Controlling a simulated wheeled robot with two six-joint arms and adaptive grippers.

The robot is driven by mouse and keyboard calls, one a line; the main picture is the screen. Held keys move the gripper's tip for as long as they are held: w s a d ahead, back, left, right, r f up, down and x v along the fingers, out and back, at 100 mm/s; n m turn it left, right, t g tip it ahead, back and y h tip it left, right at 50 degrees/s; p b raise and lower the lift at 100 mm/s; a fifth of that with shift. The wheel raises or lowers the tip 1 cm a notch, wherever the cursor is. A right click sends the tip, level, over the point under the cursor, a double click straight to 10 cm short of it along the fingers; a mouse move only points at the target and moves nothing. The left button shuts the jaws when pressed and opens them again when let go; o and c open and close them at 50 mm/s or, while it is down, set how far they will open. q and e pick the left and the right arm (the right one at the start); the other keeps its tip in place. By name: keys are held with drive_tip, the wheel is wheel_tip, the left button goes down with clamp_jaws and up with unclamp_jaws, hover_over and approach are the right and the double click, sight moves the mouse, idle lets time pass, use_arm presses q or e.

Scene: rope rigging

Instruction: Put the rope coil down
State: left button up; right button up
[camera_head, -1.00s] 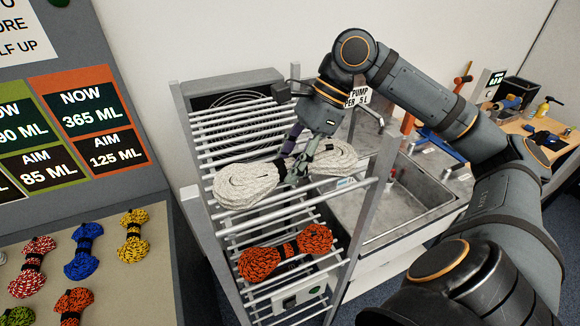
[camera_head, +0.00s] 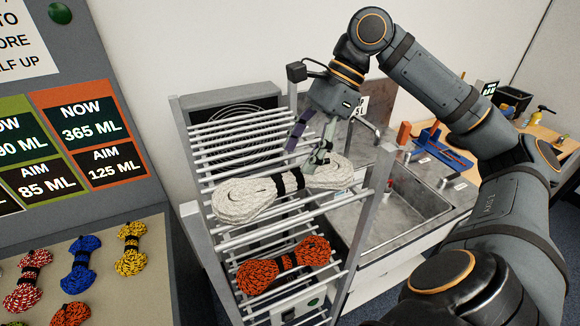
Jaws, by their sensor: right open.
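The white rope coil (camera_head: 243,201), bound with black bands in its middle, lies across the bars of the upper shelf of the metal rack (camera_head: 192,235). My right gripper (camera_head: 304,158) is open and empty just above and behind the coil's middle. Its fingers point down, and one fingertip overlaps the coil in the picture, so I cannot tell whether it touches. My left gripper is not in view.
An orange and black rope coil (camera_head: 262,274) lies on the lower shelf. A sink (camera_head: 425,199) stands right of the rack. Several coloured coils, including a blue one (camera_head: 82,262), lie on a board at left. A fan (camera_head: 236,125) stands behind the rack.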

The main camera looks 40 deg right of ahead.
drive_tip(key=p+v, duration=0.1)
drive_tip(key=v, duration=0.5)
drive_tip(key=shift+p, duration=0.3)
drive_tip(key=shift+f, duration=0.1)
